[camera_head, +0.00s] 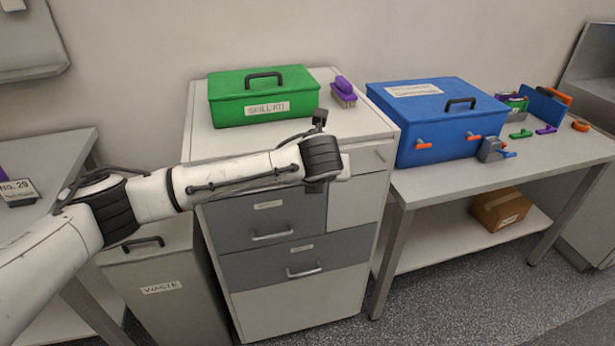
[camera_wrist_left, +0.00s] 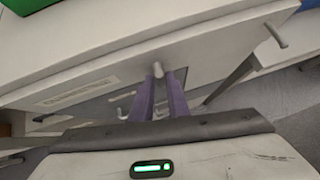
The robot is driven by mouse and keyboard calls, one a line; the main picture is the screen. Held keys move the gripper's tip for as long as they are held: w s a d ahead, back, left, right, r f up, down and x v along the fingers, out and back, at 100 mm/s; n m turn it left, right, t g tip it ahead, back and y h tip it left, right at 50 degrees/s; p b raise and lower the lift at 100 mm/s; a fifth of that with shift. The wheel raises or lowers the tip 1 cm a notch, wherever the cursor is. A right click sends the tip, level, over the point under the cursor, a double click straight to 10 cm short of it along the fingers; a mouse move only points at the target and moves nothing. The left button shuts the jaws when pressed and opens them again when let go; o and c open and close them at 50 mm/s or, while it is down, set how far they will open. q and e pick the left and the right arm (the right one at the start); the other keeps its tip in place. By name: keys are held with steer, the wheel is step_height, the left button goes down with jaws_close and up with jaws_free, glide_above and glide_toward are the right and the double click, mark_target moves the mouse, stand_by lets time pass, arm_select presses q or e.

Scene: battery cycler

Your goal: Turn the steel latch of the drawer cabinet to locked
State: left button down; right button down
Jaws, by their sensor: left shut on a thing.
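The drawer cabinet (camera_head: 290,315) stands in the middle of the head view, with pale and grey drawers. My left arm reaches across its upper front, and the left gripper (camera_head: 345,165) is mostly hidden behind my wrist there. My right gripper is not in view.
A green box (camera_head: 262,95) and a purple brush (camera_head: 343,92) are on top. A waste bin (camera_head: 160,290) stands left; a table with a blue box (camera_head: 440,120) stands right.

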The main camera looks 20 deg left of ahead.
arm_select(q)
steer(key=shift+w+d+r, duration=0.15)
steer(key=shift+d+r, duration=0.1)
steer(key=shift+r, duration=0.05)
steer(key=c, duration=1.8)
jaws_free()
steer(key=shift+f, duration=0.15)
steer(key=v, duration=1)
